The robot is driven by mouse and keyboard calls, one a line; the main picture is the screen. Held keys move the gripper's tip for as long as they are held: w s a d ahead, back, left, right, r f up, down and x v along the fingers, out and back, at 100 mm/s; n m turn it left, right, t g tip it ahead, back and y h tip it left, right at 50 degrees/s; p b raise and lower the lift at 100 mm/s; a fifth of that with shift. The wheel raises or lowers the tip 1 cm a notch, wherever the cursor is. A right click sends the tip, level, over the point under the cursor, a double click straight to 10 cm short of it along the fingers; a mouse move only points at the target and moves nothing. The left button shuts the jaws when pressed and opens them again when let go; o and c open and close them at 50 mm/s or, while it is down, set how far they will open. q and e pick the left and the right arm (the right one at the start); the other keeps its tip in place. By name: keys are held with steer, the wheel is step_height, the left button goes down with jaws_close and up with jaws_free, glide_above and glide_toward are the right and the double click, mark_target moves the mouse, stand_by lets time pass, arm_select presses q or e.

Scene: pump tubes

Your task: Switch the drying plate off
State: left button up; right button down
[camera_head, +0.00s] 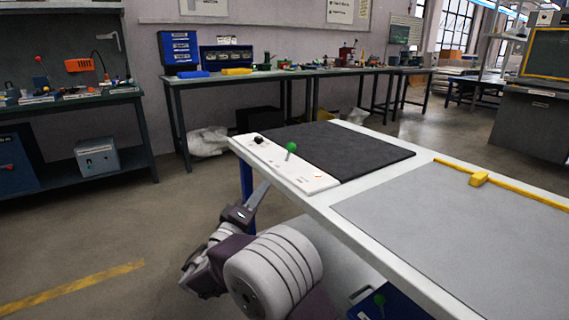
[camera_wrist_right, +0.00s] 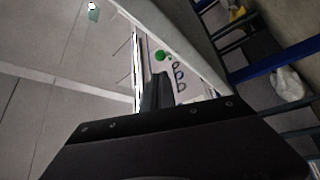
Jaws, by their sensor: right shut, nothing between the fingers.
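The drying plate is a dark flat square (camera_head: 335,150) on the white table, in the head view. A white control panel (camera_head: 300,180) runs along its left side. My right gripper (camera_head: 264,187) is shut and empty, just off the panel's near left edge, apart from the lever. In the right wrist view the gripper fingers (camera_wrist_right: 157,90) point toward the panel, with the green ball (camera_wrist_right: 159,56) beyond. My left gripper is out of view.
A grey mat (camera_head: 450,220) with a yellow strip and yellow block (camera_head: 479,179) covers the table's right part. Below the table is a blue item (camera_head: 395,303). Workbenches (camera_head: 300,72) line the back wall. The floor left of the table is open.

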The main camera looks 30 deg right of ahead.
steer(key=b, duration=0.4)
glide_toward(289, 150)
steer(key=x, duration=0.6)
steer(key=shift+w+d+r, duration=0.1)
steer(key=shift+w+d, duration=0.1)
steer(key=shift+d, duration=0.15)
